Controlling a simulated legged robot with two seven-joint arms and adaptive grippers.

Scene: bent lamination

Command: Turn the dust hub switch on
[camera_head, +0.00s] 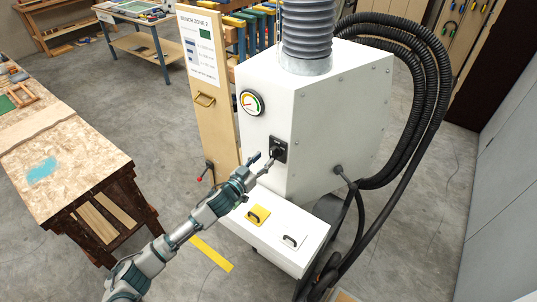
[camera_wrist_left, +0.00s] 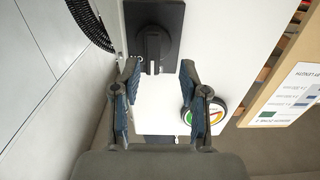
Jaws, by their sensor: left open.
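The dust hub (camera_head: 310,120) is a white box with a grey ribbed duct on top. Its switch (camera_head: 278,150) is a black plate with a rotary knob on the front face, below a round gauge (camera_head: 251,103). My left gripper (camera_head: 264,164) is just in front of the switch. In the left wrist view, the switch knob (camera_wrist_left: 154,46) stands between and ahead of the open fingers (camera_wrist_left: 155,75), with space on both sides. The gauge (camera_wrist_left: 204,115) shows beside the right finger there. My right gripper is in neither view.
Black hoses (camera_head: 432,95) loop down the right side. A wooden panel (camera_head: 205,110) stands left of the hub. A workbench (camera_head: 60,150) is at the left.

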